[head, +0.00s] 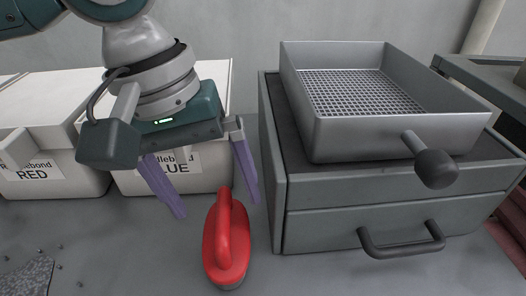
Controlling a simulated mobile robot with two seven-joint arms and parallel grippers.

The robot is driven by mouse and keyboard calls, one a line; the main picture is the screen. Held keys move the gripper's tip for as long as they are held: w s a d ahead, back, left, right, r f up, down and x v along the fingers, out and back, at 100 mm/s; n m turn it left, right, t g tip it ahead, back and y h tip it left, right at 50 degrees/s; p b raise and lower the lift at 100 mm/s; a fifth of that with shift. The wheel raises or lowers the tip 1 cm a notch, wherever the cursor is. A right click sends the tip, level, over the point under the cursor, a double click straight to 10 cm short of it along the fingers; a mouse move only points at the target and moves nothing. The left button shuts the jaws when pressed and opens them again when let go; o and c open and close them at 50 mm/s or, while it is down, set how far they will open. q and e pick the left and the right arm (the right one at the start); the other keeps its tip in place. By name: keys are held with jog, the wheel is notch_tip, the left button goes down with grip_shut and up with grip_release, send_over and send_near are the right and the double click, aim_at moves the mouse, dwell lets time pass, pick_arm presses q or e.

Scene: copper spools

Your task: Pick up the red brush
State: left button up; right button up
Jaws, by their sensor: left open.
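The red brush (228,245) lies on the grey table near the lower middle of the head view, its handle on top. My left gripper (218,208) comes in from the upper left. Its two purple fingers are spread wide and hold nothing. The fingertips show above and to the left of the brush and near its upper right side. I cannot tell whether they touch it. My right gripper is not in view.
Right of the brush stands a grey drawer unit (345,227) with a handled mesh tray (360,138) on top. Behind the gripper are white bins labelled RED (55,183) and BLUE (205,182). Small bits and a grey patch (28,277) lie at lower left.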

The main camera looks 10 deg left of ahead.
pick_arm(q)
jog(key=shift+s+d+f, duration=0.1)
jog(key=shift+d+f, duration=0.05)
jog(key=shift+f, duration=0.8)
jog(key=f, duration=0.1)
jog(key=f+b, duration=0.1)
jog(key=f, duration=0.3)
jog(key=shift+d+b, duration=0.3)
jog(key=shift+b, duration=0.1)
jog(key=shift+r, duration=0.15)
jog(key=c, duration=1.5)
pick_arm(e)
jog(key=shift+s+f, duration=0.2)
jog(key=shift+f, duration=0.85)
